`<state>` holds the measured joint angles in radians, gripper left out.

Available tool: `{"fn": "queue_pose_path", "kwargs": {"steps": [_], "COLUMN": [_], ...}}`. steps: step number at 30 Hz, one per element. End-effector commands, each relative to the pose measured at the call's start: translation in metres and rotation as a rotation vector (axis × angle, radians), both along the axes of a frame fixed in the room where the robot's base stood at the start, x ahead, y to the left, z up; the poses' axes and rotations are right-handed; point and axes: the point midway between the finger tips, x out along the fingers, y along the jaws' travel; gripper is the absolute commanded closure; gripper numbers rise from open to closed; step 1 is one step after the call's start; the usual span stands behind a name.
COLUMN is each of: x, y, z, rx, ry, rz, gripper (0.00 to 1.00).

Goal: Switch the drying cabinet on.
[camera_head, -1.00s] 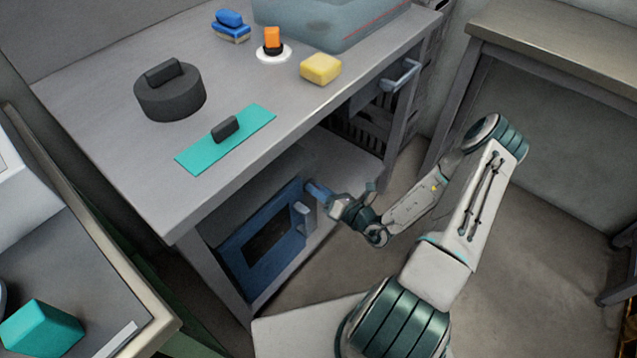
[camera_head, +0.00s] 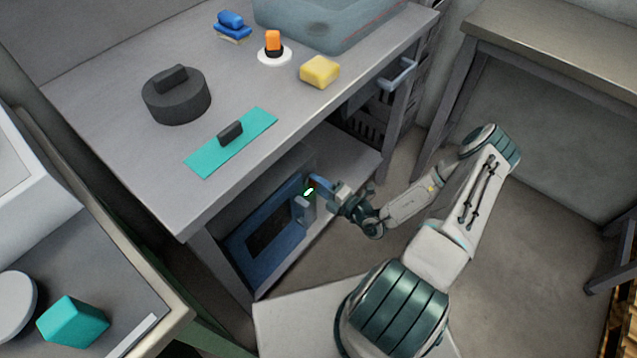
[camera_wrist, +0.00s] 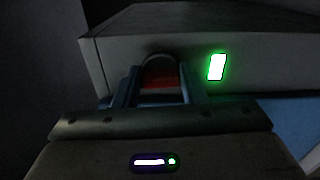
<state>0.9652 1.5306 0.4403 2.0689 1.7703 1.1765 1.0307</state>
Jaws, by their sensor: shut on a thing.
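The drying cabinet (camera_head: 285,222) is a grey box with a blue front, standing on the shelf under the workbench. A dark window and a pale blue handle (camera_head: 302,208) show on its front, and the door looks closed. My gripper (camera_head: 317,187) is at the cabinet's upper right front. In the wrist view my gripper (camera_wrist: 160,90) has its blue fingers on either side of a small red switch (camera_wrist: 160,77) with a rounded grey surround, and is shut on it. A green light (camera_wrist: 216,67) glows beside the switch; it also shows in the head view (camera_head: 308,191).
Floor to the right is open.

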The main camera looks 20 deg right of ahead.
Motion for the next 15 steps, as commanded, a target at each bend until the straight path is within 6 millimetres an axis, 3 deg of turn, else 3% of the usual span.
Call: {"fn": "queue_pose_path", "kwargs": {"steps": [15], "x": [-0.0008], "y": [-0.0002], "z": [-0.0013], "rx": [0.052], "ry": [0.040], "rz": [0.000], "gripper": [0.85]}}
